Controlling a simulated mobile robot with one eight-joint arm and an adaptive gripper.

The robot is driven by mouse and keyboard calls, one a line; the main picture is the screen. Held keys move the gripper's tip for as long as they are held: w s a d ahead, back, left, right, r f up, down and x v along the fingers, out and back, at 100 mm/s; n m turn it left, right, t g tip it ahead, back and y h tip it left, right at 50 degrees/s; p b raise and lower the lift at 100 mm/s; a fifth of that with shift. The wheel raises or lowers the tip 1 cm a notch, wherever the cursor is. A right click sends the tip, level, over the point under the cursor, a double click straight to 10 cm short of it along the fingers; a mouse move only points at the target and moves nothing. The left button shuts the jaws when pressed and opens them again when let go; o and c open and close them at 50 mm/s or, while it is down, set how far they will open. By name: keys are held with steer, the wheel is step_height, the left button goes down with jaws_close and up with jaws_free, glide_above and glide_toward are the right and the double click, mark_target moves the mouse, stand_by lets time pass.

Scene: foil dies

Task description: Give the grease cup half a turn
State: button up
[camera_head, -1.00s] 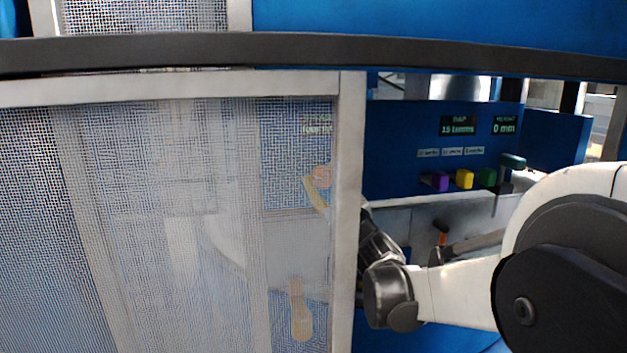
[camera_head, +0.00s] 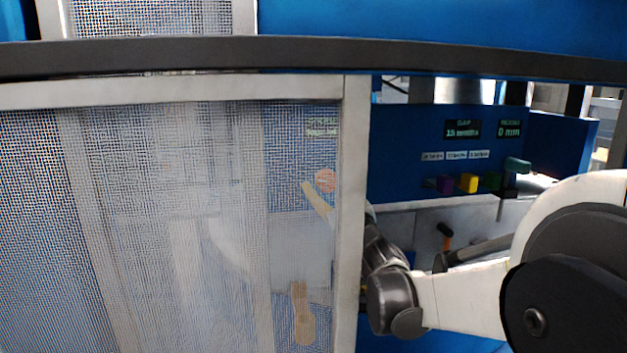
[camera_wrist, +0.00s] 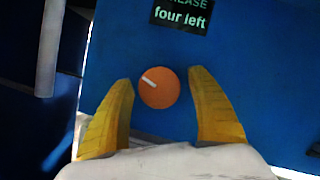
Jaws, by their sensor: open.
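The grease cup is an orange round knob (camera_wrist: 159,88) with a white mark pointing to its upper left. It sits on a blue panel (camera_wrist: 240,75) below a dark label (camera_wrist: 182,14) whose visible words read "four left". My gripper (camera_wrist: 160,100) has two yellow fingers, open, one on each side of the cup in the wrist view. Gaps show between the fingers and the cup; the left finger looks nearer. In the head view the cup (camera_head: 325,180) shows dimly through a mesh screen, with a yellow finger (camera_head: 316,198) close by at its lower left.
A framed mesh guard (camera_head: 352,200) stands between the head camera and the cup, and my arm reaches round its right edge. A grey post (camera_wrist: 50,45) stands at the wrist view's left.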

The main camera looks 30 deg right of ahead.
steer(key=v, duration=1.1)
steer(key=shift+s+f, duration=0.2)
steer(key=shift+s, duration=0.15)
